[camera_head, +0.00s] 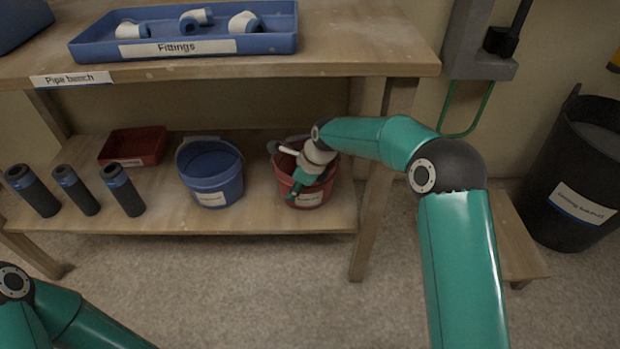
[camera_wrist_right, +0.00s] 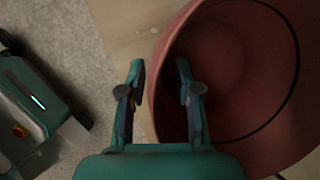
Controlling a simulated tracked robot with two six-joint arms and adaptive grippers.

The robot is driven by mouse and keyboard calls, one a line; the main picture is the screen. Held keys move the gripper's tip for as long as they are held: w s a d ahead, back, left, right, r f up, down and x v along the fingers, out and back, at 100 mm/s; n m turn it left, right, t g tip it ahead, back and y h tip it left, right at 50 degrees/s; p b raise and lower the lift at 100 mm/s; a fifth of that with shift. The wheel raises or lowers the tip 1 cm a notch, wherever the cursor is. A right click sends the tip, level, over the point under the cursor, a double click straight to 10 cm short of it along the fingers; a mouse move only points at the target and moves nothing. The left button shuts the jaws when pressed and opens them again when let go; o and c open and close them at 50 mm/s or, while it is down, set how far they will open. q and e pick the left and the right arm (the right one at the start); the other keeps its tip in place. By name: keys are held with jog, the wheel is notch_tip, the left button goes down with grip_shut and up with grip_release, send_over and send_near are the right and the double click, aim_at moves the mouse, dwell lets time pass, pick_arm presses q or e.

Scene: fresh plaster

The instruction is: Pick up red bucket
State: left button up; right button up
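The red bucket (camera_head: 327,188) stands upright on the lower shelf, at its right end, with a pale label on its front. My right gripper (camera_head: 298,181) reaches down to it and hides part of its rim and inside. In the right wrist view the bucket (camera_wrist_right: 240,60) fills the right side. My right gripper (camera_wrist_right: 160,88) is open there, with one finger outside the bucket and the other over its inside. The rim runs between the fingers, with gaps visible. Only part of my left arm shows at the lower left of the head view; its gripper is out of view.
A blue bucket (camera_head: 211,177) stands left of the red one, then a red tray (camera_head: 133,147) and several dark cylinders (camera_head: 124,191). The upper bench (camera_head: 330,62) overhangs the shelf. A bench leg (camera_head: 368,225) stands right of the bucket. A black bin (camera_head: 572,180) is far right.

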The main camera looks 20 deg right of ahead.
jog(key=shift+r, duration=0.1)
grip_shut()
jog(key=shift+r, duration=0.1)
dwell(0.3)
